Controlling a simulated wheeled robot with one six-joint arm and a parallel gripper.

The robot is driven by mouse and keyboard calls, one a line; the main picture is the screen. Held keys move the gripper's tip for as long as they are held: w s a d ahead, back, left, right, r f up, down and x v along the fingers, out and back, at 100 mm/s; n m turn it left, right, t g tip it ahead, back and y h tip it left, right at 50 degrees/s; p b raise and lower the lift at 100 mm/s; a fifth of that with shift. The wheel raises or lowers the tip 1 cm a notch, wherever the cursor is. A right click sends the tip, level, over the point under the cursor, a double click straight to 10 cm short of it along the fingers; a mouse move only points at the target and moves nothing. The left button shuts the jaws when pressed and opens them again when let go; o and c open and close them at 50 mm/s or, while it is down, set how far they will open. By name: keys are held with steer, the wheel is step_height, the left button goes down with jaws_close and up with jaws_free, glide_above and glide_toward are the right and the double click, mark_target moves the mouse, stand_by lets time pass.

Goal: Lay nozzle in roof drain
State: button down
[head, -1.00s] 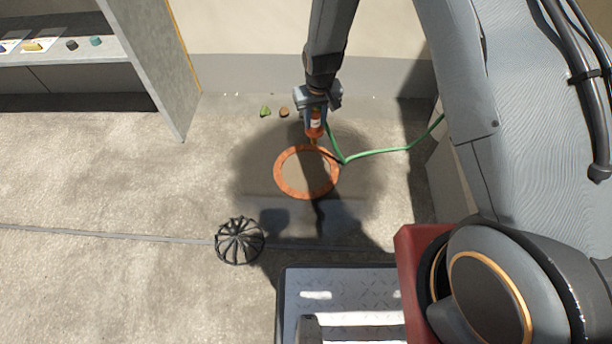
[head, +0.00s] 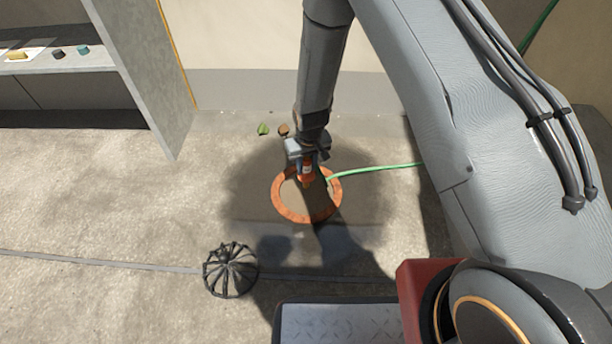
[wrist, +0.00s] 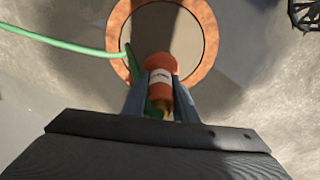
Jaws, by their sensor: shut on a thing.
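My gripper (head: 307,160) is shut on the orange nozzle (head: 306,176), which has a white band and a green hose at its rear. The nozzle also shows between my fingers in the wrist view (wrist: 160,82). The roof drain is an orange ring (head: 287,213) set in a dark damp patch of the floor; it also shows in the wrist view (wrist: 208,50). In the head view the nozzle overlaps the far part of the ring. In the wrist view its front end is over the ring's opening. I cannot tell whether it touches the drain.
A black domed strainer (head: 230,270) stands on the floor left of and nearer than the drain. The green hose (head: 385,167) runs off to the right. Two leaves (head: 264,128) lie near the wall. A shelf unit (head: 60,62) stands at the left. Open floor lies left of the drain.

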mark_target(306, 173)
steer(key=shift+f+b, duration=0.75)
steer(key=shift+f, duration=1.05)
steer(key=shift+f, duration=0.15)
steer(key=c, duration=1.4)
jaws_free()
steer(key=shift+c, duration=0.2)
